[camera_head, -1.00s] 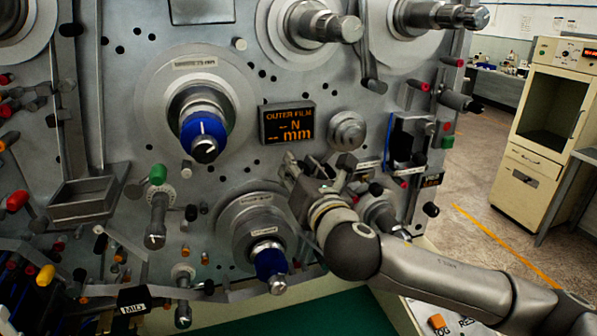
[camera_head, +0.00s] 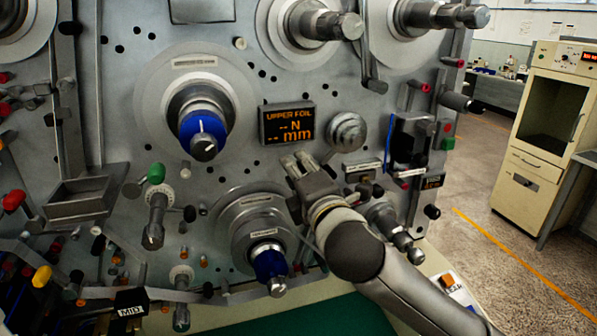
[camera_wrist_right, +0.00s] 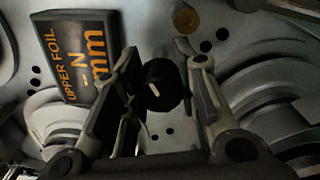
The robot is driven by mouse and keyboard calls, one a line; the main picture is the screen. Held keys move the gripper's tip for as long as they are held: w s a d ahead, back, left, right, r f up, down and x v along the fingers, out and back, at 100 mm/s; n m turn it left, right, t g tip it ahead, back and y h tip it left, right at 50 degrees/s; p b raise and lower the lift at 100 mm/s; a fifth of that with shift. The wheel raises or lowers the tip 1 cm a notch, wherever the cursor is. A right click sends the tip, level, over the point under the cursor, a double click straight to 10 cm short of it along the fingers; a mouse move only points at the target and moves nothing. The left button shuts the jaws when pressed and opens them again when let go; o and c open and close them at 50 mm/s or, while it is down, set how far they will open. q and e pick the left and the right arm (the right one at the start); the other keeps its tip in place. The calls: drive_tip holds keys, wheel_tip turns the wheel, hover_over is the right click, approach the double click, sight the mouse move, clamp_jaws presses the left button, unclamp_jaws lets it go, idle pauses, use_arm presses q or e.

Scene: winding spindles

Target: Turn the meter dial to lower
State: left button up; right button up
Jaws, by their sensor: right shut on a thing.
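The meter display (camera_head: 287,124) is a dark box on the grey panel, with orange text reading UPPER FOIL, N and mm. It also shows turned sideways in the wrist view (camera_wrist_right: 82,58). The meter dial (camera_wrist_right: 164,86) is a small black knob with a white pointer line, between the fingers in the wrist view. My right gripper (camera_head: 298,163) is just below the display, its fingers toward the panel, shut on the dial. It also shows in the wrist view (camera_wrist_right: 162,72). In the head view the gripper hides the dial. My left gripper is not in view.
A round silver knob (camera_head: 347,132) sits right of the display. A blue-collared spindle (camera_head: 203,132) projects at the left and another (camera_head: 268,263) below. A green knob (camera_head: 156,173) is at the lower left. A cream cabinet (camera_head: 543,128) stands apart at the right.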

drive_tip(key=m, duration=0.5)
drive_tip(key=shift+m, duration=0.3)
drive_tip(key=m+p, duration=0.1)
drive_tip(key=m, duration=0.4)
drive_tip(key=shift+m, duration=0.4)
drive_tip(key=shift+f, duration=0.1)
drive_tip(key=o, duration=1.1)
drive_tip(key=shift+c, duration=0.2)
drive_tip(key=v, duration=1.2)
